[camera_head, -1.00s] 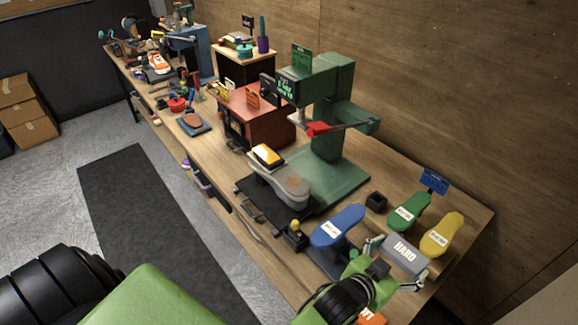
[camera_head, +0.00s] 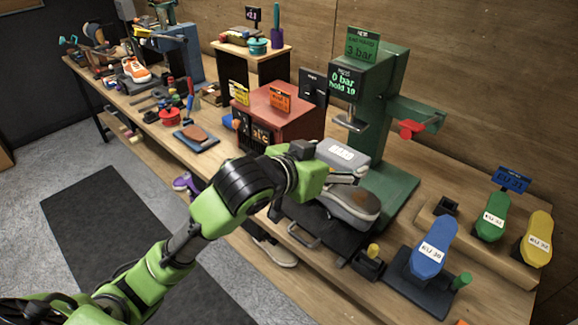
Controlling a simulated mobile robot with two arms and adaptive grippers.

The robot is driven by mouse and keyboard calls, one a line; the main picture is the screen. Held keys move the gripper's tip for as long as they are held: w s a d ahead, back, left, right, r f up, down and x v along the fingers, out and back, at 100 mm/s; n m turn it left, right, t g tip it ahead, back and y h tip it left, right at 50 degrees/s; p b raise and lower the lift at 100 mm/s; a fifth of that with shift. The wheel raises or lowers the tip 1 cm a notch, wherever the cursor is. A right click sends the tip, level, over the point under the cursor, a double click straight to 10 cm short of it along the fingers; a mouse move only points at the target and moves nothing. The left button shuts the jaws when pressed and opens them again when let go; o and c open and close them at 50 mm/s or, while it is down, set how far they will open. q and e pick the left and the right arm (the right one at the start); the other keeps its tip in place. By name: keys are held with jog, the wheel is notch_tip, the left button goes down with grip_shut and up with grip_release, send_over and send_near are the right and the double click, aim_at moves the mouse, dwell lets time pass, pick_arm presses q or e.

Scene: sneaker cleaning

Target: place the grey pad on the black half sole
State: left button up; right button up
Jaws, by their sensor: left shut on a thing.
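My left gripper (camera_head: 336,176) reaches in from the left and is shut on the grey pad (camera_head: 343,158), a block with a white label on top. The pad is at the far end of an upturned grey shoe (camera_head: 348,207), whose near end has a dark sole with a brown patch. The black half sole cannot be made out, as the pad and my gripper cover that end of the shoe. I cannot tell whether the pad touches the shoe. My right gripper is not in view.
A green press (camera_head: 376,115) stands just behind the shoe, with a red handle (camera_head: 411,130) at its right. A red-brown box (camera_head: 275,120) is left of it. Blue (camera_head: 433,247), green (camera_head: 491,217) and yellow (camera_head: 536,239) sole-shaped pieces stand at the right.

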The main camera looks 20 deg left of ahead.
pick_arm(q)
jog(key=w+a+f+p, duration=0.1)
jog(key=w+a+f, duration=0.1)
jog(key=w, duration=0.1)
jog(key=w+a+f+p, duration=0.1)
jog(key=w+a+f, duration=0.2)
jog(key=w+a+f+p, duration=0.1)
jog(key=w+a+f, duration=0.1)
jog(key=w+f, duration=0.1)
jog(key=shift+w+a, duration=0.3)
jog(key=shift+w, duration=0.3)
jog(key=shift+w+a+f, duration=0.1)
jog(key=shift+w+f, duration=0.2)
jog(key=shift+f, duration=0.1)
jog(key=f, duration=0.1)
jog(key=f+p, duration=0.2)
jog(key=shift+w+a, duration=0.2)
jog(key=shift+a, duration=0.05)
jog(key=shift+f, duration=0.3)
jog(key=shift+d+f, duration=0.1)
jog(key=shift+f, duration=0.1)
jog(key=o, duration=1.2)
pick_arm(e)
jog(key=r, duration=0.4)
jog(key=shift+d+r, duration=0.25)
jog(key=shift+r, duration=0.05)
